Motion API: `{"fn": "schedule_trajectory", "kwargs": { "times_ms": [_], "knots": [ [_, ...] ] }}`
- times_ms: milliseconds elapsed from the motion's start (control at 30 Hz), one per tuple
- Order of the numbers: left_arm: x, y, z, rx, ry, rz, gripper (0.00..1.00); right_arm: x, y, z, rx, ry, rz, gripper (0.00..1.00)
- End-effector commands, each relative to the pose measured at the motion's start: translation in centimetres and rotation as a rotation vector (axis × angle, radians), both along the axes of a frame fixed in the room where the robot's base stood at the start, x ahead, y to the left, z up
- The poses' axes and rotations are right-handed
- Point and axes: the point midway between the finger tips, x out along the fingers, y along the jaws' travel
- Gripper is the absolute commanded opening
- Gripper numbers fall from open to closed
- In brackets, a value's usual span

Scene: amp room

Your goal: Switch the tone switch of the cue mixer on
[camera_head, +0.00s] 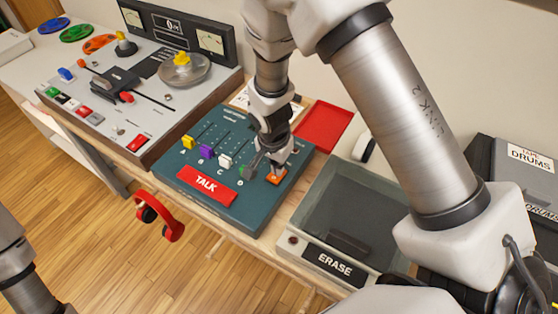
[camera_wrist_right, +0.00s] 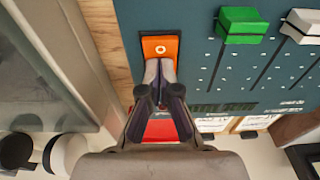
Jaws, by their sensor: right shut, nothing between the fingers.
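The cue mixer (camera_head: 225,193) is a teal panel with colored slider knobs and a red TALK bar; it also shows in the right wrist view (camera_wrist_right: 200,60). Its orange tone switch (camera_wrist_right: 160,48) is a rocker with a white circle mark, near the mixer's edge; it also shows in the head view (camera_head: 277,177). My right gripper (camera_wrist_right: 160,66) is shut and empty, its fingertips at the lower part of the orange switch. I cannot tell whether they touch it. In the head view the right gripper (camera_head: 272,165) is over the switch. My left gripper is not in view.
A green slider knob (camera_wrist_right: 242,25) and a white one stand beside the switch. A grey unit with an ERASE label (camera_head: 334,263) is right of the mixer. A grey console (camera_head: 170,115) is left of it. Red headphones (camera_head: 160,218) hang at the front edge.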

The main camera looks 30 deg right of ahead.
Motion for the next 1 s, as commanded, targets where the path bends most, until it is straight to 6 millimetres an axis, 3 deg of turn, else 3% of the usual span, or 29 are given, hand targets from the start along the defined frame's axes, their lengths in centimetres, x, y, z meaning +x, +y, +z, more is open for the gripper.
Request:
{"fn": "schedule_trajectory", "kwargs": {
  "times_ms": [367,467,600,700,1000],
  "knots": [
    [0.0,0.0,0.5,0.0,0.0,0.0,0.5,0.0,0.1,0.5,0.001,-0.001,0.0,0.0],
    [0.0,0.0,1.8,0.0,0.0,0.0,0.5,0.1,0.1,2.0,0.0,-0.002,0.002,0.0],
    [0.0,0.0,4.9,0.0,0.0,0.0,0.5,0.4,0.3,5.4,0.0,-0.002,0.006,0.0],
    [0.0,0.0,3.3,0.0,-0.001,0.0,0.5,0.6,0.0,6.6,0.001,-0.007,0.007,0.0],
    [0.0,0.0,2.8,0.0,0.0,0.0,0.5,1.0,-0.7,12.8,0.001,-0.003,0.007,0.0]
  ]
}}
